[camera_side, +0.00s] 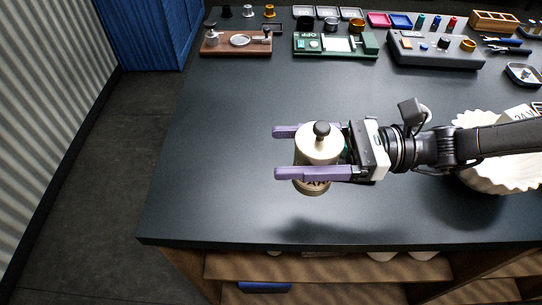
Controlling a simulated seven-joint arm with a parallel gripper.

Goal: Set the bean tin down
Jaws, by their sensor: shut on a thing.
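The bean tin (318,148) is a cream-white cylinder with a dark round knob on its lid and dark lettering low on its side. My gripper (278,152) comes in from the right, with one purple finger on each side of the tin. It is shut on the tin and holds it roughly upright. A soft shadow lies on the dark table (210,190) below and in front of the tin, so the tin appears to be above the surface. The far side of the tin and part of its lettering are hidden.
A white fluted bowl (500,178) stands at the right, partly behind my arm. Along the back are a brown board (222,48), a green board (310,52), a grey block (430,58), small trays and tools. The table's left and middle are clear; its front edge is near.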

